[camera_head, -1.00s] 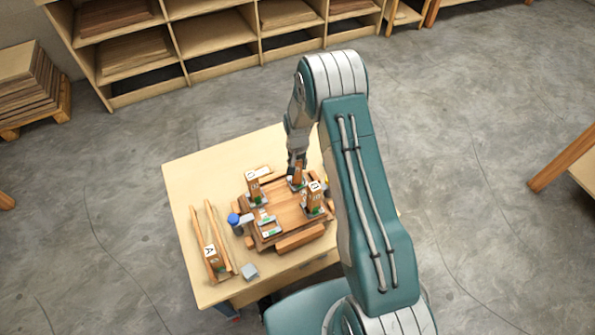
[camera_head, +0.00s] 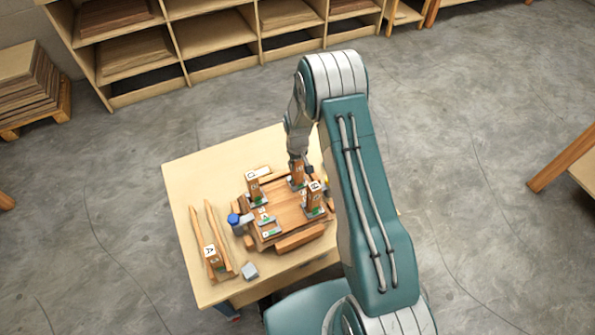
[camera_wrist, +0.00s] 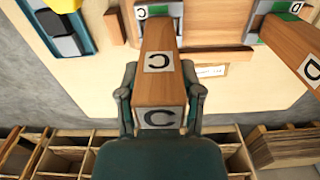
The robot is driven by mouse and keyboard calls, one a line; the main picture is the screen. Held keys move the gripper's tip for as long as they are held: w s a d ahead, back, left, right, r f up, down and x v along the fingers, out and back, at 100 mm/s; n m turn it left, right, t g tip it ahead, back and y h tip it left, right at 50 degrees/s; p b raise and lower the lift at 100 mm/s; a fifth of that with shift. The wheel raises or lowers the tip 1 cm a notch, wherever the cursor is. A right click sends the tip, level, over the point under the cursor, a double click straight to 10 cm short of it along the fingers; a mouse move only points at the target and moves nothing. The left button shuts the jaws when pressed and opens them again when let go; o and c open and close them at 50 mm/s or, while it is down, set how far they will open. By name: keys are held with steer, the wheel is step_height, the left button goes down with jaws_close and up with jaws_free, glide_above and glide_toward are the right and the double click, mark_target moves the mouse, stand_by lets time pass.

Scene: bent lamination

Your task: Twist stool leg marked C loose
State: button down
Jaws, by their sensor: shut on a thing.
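The stool leg marked C (camera_wrist: 158,68) is a wooden post with C labels on its end and side. It fills the middle of the wrist view and stands at the back of the seat in the head view (camera_head: 298,174). My gripper (camera_wrist: 160,105) is shut on it near its free end, one finger on each side. The leg's base sits at a bracket with a green patch, labelled C (camera_wrist: 160,10). The wooden stool seat (camera_head: 287,212) lies on the table under the legs.
Leg D (camera_wrist: 292,48) stands close beside leg C. Leg B (camera_head: 314,200) stands at the seat's right. Leg A (camera_head: 212,258) lies between wooden rails at the table's left.

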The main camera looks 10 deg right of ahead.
steer(key=shift+s+f, duration=0.1)
steer(key=shift+c, duration=0.8)
jaws_free()
steer(key=shift+o, duration=0.8)
steer(key=shift+r, duration=3.6)
